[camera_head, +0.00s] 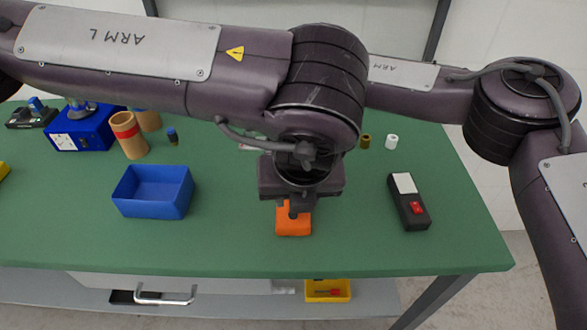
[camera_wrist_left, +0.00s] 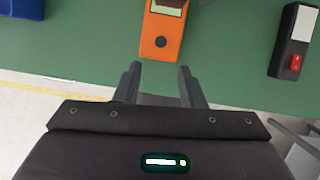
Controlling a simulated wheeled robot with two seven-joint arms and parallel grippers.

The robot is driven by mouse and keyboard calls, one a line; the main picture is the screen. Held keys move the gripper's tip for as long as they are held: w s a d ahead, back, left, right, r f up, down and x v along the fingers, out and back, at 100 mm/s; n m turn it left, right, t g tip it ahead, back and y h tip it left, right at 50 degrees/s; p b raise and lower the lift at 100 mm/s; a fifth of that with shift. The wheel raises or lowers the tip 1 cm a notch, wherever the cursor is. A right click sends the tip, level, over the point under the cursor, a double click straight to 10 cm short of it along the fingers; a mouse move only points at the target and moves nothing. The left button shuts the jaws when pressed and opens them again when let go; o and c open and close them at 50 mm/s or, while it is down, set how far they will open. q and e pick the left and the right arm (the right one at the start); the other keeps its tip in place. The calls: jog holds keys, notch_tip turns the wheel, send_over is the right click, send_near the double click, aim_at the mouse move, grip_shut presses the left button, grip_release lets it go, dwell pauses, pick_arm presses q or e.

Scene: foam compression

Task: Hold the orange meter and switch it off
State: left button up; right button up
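The orange meter (camera_head: 293,223) lies on the green table near its front edge. My left gripper (camera_head: 294,205) is above it and hides its far part in the head view. In the left wrist view the meter (camera_wrist_left: 163,28) shows a pale display at the picture's top and a dark round knob or button. My left gripper (camera_wrist_left: 158,76) is open and empty there. The meter is beyond its fingertips, roughly in line with the gap, not between them. My right arm passes behind the left one, and its gripper is not visible.
A black device (camera_head: 409,213) with a white panel and red switch lies to the right. A blue bin (camera_head: 152,192) stands to the left. Wooden-looking cylinders (camera_head: 129,136) and a blue box (camera_head: 82,132) are at back left. Small spools (camera_head: 391,142) sit behind. Table around the meter is clear.

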pick_arm(q)
jog(key=shift+w+r, duration=0.15)
jog(key=shift+r, duration=0.2)
pick_arm(e)
jog(key=shift+s+a+f, duration=0.15)
jog(key=shift+s+f, duration=0.15)
jog(key=shift+f, duration=0.15)
